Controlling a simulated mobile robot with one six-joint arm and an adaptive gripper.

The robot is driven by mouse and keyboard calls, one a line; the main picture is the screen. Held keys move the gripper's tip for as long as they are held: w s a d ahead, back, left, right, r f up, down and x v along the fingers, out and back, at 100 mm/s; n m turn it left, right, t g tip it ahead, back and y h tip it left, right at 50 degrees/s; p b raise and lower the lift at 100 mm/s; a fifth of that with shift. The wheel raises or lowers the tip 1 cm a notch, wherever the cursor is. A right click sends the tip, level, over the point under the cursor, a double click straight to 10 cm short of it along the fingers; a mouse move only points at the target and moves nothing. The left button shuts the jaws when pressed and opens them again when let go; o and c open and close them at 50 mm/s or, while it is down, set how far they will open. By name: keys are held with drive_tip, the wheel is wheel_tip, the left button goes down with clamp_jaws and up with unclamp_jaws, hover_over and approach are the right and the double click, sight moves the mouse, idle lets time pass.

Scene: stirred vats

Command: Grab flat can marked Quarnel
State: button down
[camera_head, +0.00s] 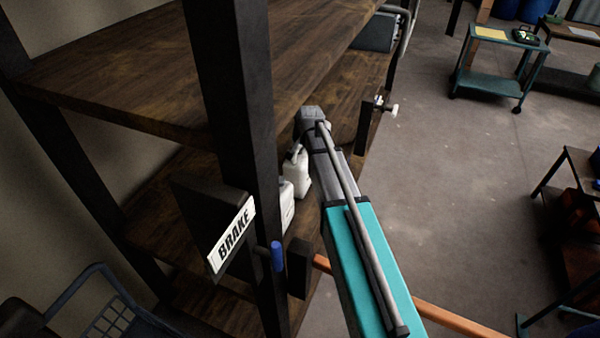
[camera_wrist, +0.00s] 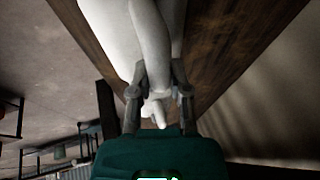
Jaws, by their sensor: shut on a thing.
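A white can (camera_head: 297,175) stands on the middle shelf, partly behind my arm in the head view. My gripper (camera_wrist: 159,72) is shut on a narrow white part of a can, likely its handle; the white can body (camera_wrist: 112,30) fills the top of the wrist view. In the head view my gripper is mostly hidden at the top of this can. A second white can (camera_head: 286,205) stands nearer, partly behind the rack post. No name is readable on either can, so I cannot tell which is Quarnel.
The rack's dark post (camera_head: 245,130) and upper shelf (camera_head: 190,70) are close to my arm. A sign reading BRAKE (camera_head: 232,238) hangs on the rack. A teal cart (camera_head: 492,75) stands at the far right. The floor (camera_head: 450,180) between is open.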

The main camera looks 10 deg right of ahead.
drive_tip(key=shift+r, duration=0.1)
idle(0.3)
wheel_tip(320, 180, up, 10)
drive_tip(key=p, duration=1)
idle(0.6)
